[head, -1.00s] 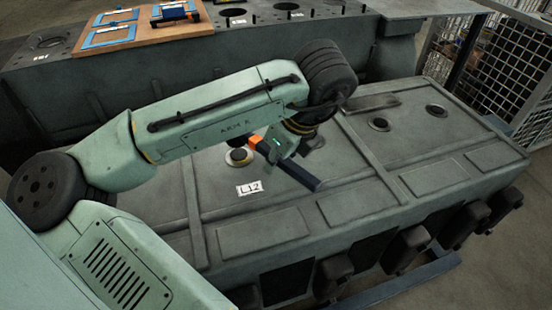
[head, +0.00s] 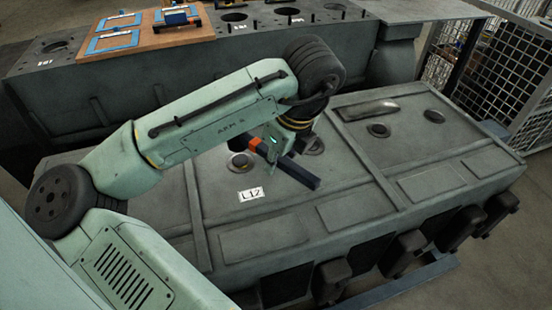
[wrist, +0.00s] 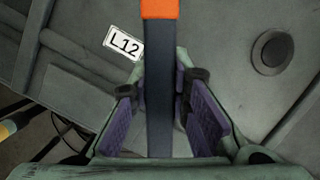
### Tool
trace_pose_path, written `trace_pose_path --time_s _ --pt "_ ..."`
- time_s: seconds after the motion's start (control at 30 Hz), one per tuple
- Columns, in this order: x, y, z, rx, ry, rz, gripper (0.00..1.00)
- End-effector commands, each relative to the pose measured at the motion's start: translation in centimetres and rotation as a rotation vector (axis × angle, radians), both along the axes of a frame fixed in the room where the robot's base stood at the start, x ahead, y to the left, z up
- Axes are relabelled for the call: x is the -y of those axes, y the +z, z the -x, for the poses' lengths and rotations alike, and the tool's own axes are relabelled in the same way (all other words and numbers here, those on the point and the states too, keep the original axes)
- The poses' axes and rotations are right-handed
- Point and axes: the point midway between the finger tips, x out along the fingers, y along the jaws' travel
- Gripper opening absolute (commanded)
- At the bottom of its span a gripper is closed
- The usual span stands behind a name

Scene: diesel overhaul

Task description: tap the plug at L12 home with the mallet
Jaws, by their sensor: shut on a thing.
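The L12 label (head: 251,194) lies on the flat grey casing, and a round plug in a pale ring (head: 240,163) sits just behind it. The label also shows in the wrist view (wrist: 124,43). My gripper (head: 280,156) is shut on the dark bar of the mallet (head: 298,173), which also runs between the fingers in the wrist view (wrist: 158,95). The mallet's orange end (head: 256,146) is beside the L12 plug, to its upper right. I cannot tell the gap between them. A dark round disc (wrist: 273,52) shows at right in the wrist view; I cannot tell which opening it is.
More round fittings (head: 378,130) and a long, flat metal piece (head: 368,110) are at the casing's right. Raised ribs (head: 362,165) cross the top. A wooden board (head: 150,38) with blue-framed items stands behind. A wire cage (head: 500,80) is at far right.

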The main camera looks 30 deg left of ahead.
Motion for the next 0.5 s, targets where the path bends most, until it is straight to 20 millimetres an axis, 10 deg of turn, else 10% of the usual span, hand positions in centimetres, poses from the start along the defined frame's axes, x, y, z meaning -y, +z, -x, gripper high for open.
trace_pose_path --time_s 0.27,0.5 --pt "0.0 -0.7 0.0 0.002 -0.001 0.000 0.00" --pt "0.0 -6.4 0.0 0.001 0.000 0.001 0.00"
